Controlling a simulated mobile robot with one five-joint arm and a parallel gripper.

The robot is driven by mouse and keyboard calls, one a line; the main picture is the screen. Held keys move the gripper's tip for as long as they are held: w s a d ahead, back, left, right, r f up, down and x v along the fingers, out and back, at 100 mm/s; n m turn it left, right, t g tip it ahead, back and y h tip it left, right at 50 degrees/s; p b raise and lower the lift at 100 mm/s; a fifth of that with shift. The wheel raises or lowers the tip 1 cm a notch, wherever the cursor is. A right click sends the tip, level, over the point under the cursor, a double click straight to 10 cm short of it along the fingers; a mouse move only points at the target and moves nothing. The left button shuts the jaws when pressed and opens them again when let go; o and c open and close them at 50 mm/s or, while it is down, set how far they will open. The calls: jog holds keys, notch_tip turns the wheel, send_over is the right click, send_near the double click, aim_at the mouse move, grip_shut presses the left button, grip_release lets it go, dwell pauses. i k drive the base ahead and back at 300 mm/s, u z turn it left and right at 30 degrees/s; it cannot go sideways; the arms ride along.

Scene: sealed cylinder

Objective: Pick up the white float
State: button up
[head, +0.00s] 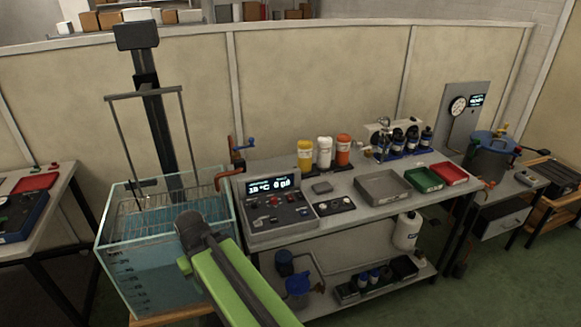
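A white cylinder (324,152) with a printed label, which fits the white float, stands upright on the back of the grey bench (270,171). It is between a similar yellow cylinder (305,155) on its left and an orange one (343,150) on its right, with small gaps. My green and dark arm comes in from the bottom and ends over the front right of the water tank, left of and well short of the white cylinder. My gripper's fingers do not show.
A clear water tank (165,265) with a wire basket stands at the left. A control panel (275,208) sits in front of the cylinders. Grey, green (424,179) and red trays (449,173) lie to the right, with dark bottles (397,139) behind. A blue-handled valve (240,150) rises left of the cylinders.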

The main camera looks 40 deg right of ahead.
aim_at(324, 143)
jog(key=u, duration=0.4)
jog(key=k, duration=0.1)
jog(key=u, duration=2.65)
jog(key=k, duration=2.45)
jog(key=z, duration=1.4)
jog(key=i, duration=1)
